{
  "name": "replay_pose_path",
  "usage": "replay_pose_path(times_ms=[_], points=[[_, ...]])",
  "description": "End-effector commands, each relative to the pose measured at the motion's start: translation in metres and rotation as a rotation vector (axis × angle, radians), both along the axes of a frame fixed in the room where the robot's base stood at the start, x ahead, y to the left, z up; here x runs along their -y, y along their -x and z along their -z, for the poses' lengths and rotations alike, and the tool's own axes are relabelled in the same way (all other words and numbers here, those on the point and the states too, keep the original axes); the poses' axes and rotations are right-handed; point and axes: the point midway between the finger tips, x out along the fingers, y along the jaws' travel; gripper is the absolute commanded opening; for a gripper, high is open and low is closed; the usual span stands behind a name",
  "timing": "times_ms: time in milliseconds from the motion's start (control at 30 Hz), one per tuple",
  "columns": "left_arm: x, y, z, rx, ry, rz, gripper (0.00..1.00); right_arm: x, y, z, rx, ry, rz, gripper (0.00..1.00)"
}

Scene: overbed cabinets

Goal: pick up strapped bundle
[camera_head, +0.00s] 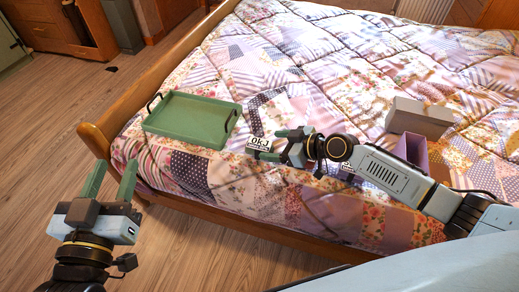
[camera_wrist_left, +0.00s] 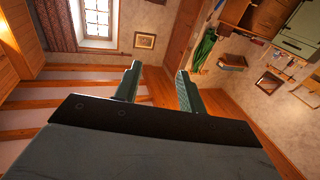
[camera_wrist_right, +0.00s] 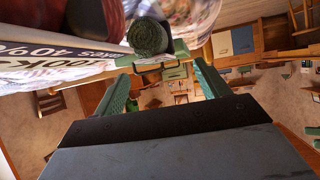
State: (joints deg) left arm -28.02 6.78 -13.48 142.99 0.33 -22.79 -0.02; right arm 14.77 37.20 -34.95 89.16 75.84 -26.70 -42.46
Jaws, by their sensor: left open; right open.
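What I take to be the strapped bundle (camera_head: 259,143) shows on the bed as a white piece with dark lettering beside my right gripper (camera_head: 280,146). Most of it is hidden behind that gripper and arm, and I cannot make out a strap. In the right wrist view, a white printed piece (camera_wrist_right: 70,65) with large letters lies close at upper left, with a green rounded piece at its end. The right gripper is open, with nothing seen between its fingers. My left gripper (camera_head: 110,182) is open and empty, fingers up, over the floor left of the bed.
A green tray (camera_head: 190,118) with dark handles lies on the quilt left of the right gripper. A grey box (camera_head: 420,117) and a purple open box (camera_head: 411,149) are at the right. The wooden bed frame (camera_head: 98,144) edges the quilt. Bare quilt is open behind the tray.

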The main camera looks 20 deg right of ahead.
Motion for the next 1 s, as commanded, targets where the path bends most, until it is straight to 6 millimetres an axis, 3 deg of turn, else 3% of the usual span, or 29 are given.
replay_pose_path(times_ms=[400, 733, 1000], points=[[0.007, 0.011, -0.055, 0.340, 0.108, 0.023, 0.40, -0.020, -0.025, 0.019, 0.000, -0.002, 0.000, 0.74], [0.007, 0.014, -0.062, 0.373, 0.119, 0.024, 0.40, -0.022, -0.027, 0.020, 0.000, 0.000, -0.001, 0.74], [0.007, 0.014, -0.061, 0.372, 0.118, 0.024, 0.40, -0.022, -0.027, 0.020, -0.001, -0.001, 0.000, 0.42]])
